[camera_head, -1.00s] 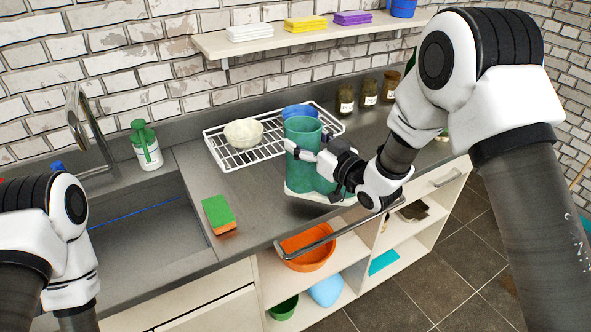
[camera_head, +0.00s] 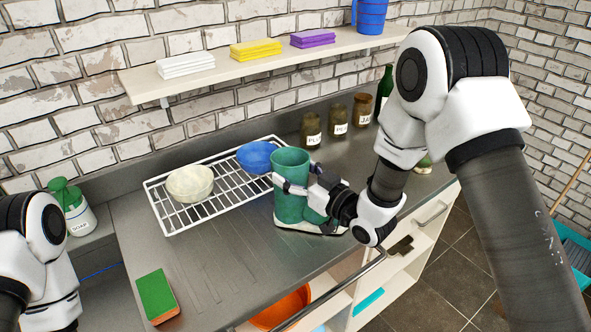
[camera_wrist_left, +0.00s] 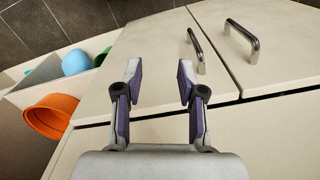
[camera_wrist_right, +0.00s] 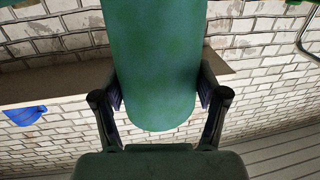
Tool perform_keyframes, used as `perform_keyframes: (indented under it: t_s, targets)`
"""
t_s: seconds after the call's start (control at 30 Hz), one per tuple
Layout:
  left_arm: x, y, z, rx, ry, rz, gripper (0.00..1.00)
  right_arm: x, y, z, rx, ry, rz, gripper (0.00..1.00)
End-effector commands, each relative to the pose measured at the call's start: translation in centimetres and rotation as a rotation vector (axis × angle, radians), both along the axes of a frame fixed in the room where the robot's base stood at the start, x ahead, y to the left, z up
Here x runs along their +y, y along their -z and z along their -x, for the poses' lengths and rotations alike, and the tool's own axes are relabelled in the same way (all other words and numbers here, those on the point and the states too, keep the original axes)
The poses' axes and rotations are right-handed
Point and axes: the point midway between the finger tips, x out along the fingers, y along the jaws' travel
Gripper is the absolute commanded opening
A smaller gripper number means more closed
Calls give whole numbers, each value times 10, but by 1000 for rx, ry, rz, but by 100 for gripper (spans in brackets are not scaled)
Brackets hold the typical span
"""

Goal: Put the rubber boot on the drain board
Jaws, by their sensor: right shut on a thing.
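The green rubber boot (camera_head: 291,206) with a white sole is upright in my right gripper (camera_head: 298,187). That gripper is shut on its shaft, which also fills the middle of the right wrist view (camera_wrist_right: 152,60). The boot is over the steel counter near its front, just right of the drain board; I cannot tell whether its sole touches the counter. The drain board (camera_head: 160,208) is a white wire rack holding a cream bowl (camera_head: 190,183) and a blue bowl (camera_head: 257,157). My left gripper (camera_wrist_left: 158,75) is open and empty, facing the cabinet fronts.
A green and orange sponge (camera_head: 157,296) lies on the counter left of front. A soap bottle (camera_head: 73,207) stands at the left. Several jars (camera_head: 338,122) stand behind the boot. A wall shelf (camera_head: 200,77) with folded cloths and a blue cup (camera_head: 371,16) overhangs the back.

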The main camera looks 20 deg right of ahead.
Motion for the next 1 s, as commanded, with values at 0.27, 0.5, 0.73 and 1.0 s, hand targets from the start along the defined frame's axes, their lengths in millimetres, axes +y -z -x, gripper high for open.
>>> perform_keyframes:
  t_s: [0.27, 0.5, 0.73, 1.0]
  targets:
    - [0, 1, 0, -1, 0, 0, 39, 0, 2, 1, 0, 0, 0, 98]
    - [0, 1, 0, -1, 0, 0, 39, 0, 2, 1, 0, 0, 0, 98]
    - [0, 6, -1, -1, 0, 0, 39, -8, 3, 13, 1, 4, -1, 98]
    - [0, 21, 0, -1, 0, 0, 39, -42, 5, 72, 3, 7, -8, 98]
